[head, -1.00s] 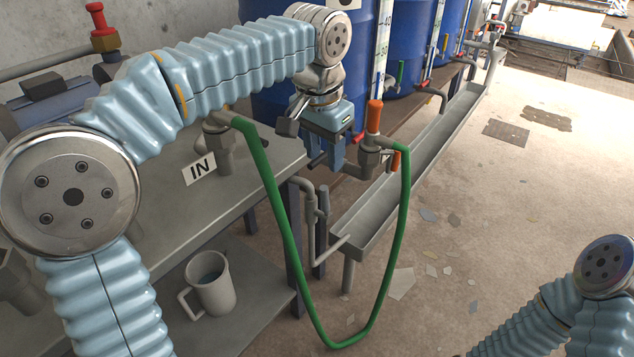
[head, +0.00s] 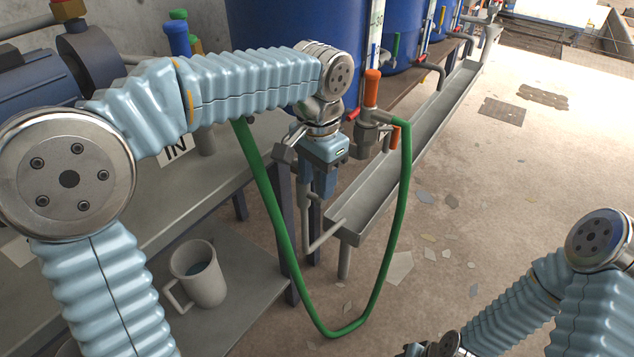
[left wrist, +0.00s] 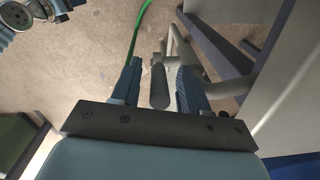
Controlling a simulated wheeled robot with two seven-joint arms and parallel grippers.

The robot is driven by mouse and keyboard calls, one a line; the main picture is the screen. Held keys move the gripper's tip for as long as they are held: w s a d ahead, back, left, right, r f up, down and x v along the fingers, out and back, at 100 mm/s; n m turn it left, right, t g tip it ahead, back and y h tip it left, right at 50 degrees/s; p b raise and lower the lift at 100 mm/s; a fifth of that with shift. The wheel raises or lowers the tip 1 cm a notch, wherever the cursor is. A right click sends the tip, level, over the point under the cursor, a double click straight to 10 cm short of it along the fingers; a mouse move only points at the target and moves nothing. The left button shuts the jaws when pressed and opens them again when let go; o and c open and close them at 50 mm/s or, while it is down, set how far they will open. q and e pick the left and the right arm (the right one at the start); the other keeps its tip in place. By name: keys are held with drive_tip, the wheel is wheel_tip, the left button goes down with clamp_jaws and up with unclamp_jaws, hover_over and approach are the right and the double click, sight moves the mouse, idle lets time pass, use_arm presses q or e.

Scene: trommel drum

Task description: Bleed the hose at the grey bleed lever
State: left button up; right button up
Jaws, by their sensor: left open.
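My left gripper (head: 318,190) points down beside the near end of the trough, its jaws open. In the left wrist view a grey lever (left wrist: 159,88) stands between the two open fingers (left wrist: 156,92), with no visible grip on it. In the head view the gripper largely hides the lever, by the grey drain pipe (head: 325,238). The green hose (head: 280,225) hangs in a deep loop from behind my left arm to an orange-handled valve (head: 370,122) on the blue drum. It also shows in the left wrist view (left wrist: 138,30). My right gripper is out of view.
A grey trough (head: 420,135) runs along the blue drums (head: 285,60). A mug (head: 200,275) stands on the lower shelf at left. An "IN" label (head: 174,150) is on the bench. The floor at right is open, with scattered flakes.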

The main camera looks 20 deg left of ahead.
use_arm(q)
drive_tip(key=shift+f, duration=0.3)
clamp_jaws()
idle(0.3)
